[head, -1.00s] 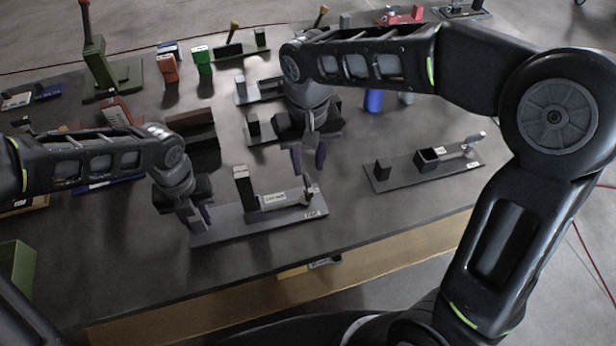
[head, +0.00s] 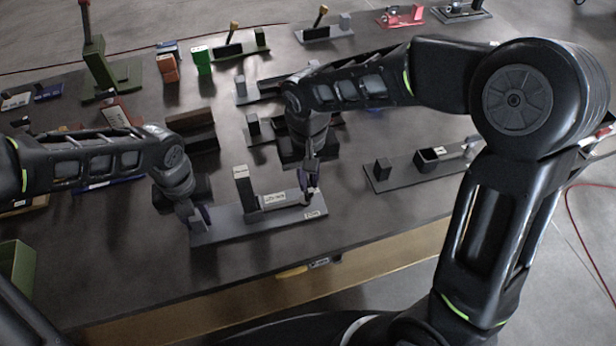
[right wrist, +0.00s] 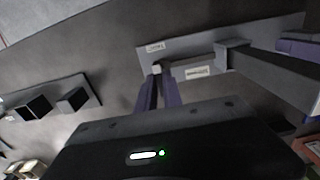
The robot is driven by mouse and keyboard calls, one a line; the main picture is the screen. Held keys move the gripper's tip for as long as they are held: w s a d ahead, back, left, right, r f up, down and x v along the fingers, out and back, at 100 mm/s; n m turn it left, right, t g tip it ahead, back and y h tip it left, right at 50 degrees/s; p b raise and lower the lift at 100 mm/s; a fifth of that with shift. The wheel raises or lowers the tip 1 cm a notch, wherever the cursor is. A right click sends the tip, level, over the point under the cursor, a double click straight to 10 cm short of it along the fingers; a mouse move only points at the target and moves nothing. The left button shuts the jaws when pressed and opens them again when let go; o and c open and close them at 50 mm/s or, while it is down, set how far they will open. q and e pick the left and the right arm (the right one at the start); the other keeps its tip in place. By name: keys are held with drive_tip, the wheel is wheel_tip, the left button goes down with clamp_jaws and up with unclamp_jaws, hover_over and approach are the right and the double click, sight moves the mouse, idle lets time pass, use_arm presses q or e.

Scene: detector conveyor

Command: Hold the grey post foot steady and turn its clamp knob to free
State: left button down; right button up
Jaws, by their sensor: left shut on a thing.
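The grey post foot (head: 228,229) is a long flat plate near the table's front edge, with an upright post (head: 243,188) and a labelled block (head: 273,201). Its clamp knob is at the right end; its pale tip shows in the right wrist view (right wrist: 157,69). My left gripper (head: 199,218) is shut on the plate's left end. My right gripper (head: 309,186) points down at the knob, its fingers (right wrist: 159,92) close together on either side of it. I cannot tell whether they touch it; the fingers hide most of the knob.
Another dark plate with a post and open box (head: 398,180) lies to the right. More fixtures stand behind, among them a green block (head: 203,61) and an orange block (head: 168,68). A green bin (head: 17,268) is at the left. Bare tabletop lies in front of the foot.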

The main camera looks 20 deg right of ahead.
clamp_jaws()
drive_tip(key=shift+n, duration=0.4)
drive_tip(key=n, duration=0.4)
drive_tip(key=shift+n, duration=2)
drive_tip(key=o, duration=0.5)
unclamp_jaws()
